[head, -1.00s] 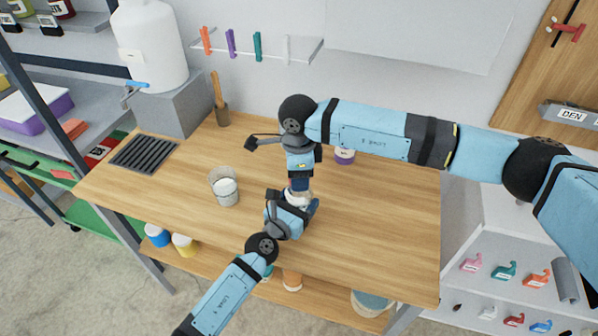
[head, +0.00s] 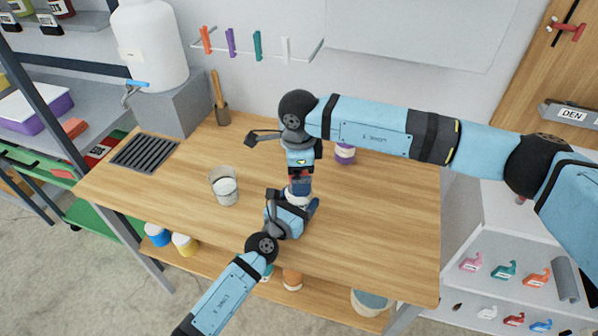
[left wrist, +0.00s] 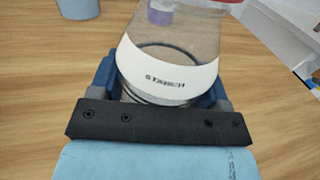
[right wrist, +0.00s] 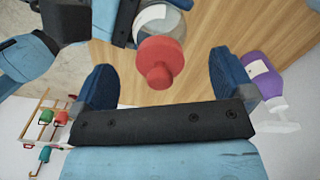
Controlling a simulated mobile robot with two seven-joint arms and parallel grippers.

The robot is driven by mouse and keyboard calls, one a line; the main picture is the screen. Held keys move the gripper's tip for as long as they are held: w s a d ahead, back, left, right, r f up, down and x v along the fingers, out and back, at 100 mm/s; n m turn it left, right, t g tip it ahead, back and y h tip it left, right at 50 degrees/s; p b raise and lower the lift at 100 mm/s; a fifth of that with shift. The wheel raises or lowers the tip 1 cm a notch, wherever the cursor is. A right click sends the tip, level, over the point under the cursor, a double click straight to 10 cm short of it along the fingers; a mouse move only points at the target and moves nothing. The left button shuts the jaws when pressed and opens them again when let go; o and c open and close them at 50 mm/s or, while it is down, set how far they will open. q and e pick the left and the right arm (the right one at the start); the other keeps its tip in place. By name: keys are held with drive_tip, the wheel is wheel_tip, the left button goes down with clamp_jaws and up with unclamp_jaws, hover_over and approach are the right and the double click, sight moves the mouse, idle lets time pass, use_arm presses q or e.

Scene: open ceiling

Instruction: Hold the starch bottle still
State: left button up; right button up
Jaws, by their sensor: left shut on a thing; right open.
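The starch bottle (left wrist: 168,65) is clear with a white label reading STARCH. In the left wrist view it stands between the fingers of my left gripper (left wrist: 163,88), which is shut on its lower body. In the head view my left gripper (head: 296,207) holds it over the worktop, and the bottle is mostly hidden by my arms. Its red cap (right wrist: 160,60) shows in the right wrist view, with the labelled body behind it. My right gripper (right wrist: 165,82) is open, its fingers apart on either side of the cap's line. In the head view it hangs just above the bottle.
The right of the bench is clear.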

drive_tip(key=shift+r, duration=2.6)
clamp_jaws()
